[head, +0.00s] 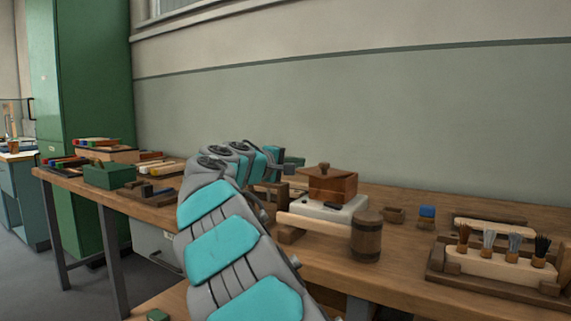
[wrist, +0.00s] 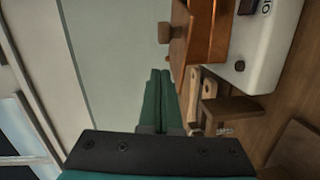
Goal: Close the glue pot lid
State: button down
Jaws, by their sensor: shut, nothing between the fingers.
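The glue pot is a brown, box-shaped pot (head: 328,188) standing on a white heater base (head: 345,209), right of my arm in the head view. Its lid (head: 333,172), with a round knob on top, lies over the pot's opening. I cannot tell whether it is fully seated. In the wrist view the scene is turned sideways; the lid (wrist: 183,45) with its knob (wrist: 165,33) and the pot wall (wrist: 212,25) show at upper right. My gripper's green fingers (wrist: 159,73) are shut and empty, beside the pot and apart from the knob.
A wooden barrel-shaped mug (head: 366,236) stands in front of the heater base. A rack with several brushes (head: 500,262) is at right. Small blocks (head: 427,213) lie behind. A green box (head: 107,176) and trays sit at the left end of the bench. A wall runs behind.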

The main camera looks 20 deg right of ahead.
aim_at(332, 177)
jog(key=shift+s+d+f, duration=0.15)
jog(key=shift+s+d, duration=0.15)
jog(key=shift+d, duration=0.55)
jog(key=shift+s+d+f, duration=0.1)
jog(key=shift+s+d, duration=0.15)
jog(key=shift+d, duration=0.55)
jog(key=shift+s+d+r+n+t+y, duration=0.1)
jog(key=shift+s+d+n+t+y, duration=0.3)
jog(key=shift+d+n+t, duration=0.15)
jog(key=shift+s+d+n+t+y, duration=0.35)
jog(key=shift+d+n+t+y, duration=0.1)
jog(key=shift+d+t, duration=0.15)
jog(key=shift+s+d+n+t+y, duration=0.2)
jog(key=shift+d+n+t+y, duration=0.25)
jog(key=shift+d, duration=0.1)
jog(key=shift+s+d+n+t+y, duration=0.2)
jog(key=shift+d+n+t+y, duration=0.2)
jog(key=shift+d+n, duration=0.1)
jog(key=shift+s+d+n+t+y+p, duration=0.15)
jog(key=shift+d+n+t+y+p, duration=0.2)
jog(key=shift+n+t+y+p, duration=0.2)
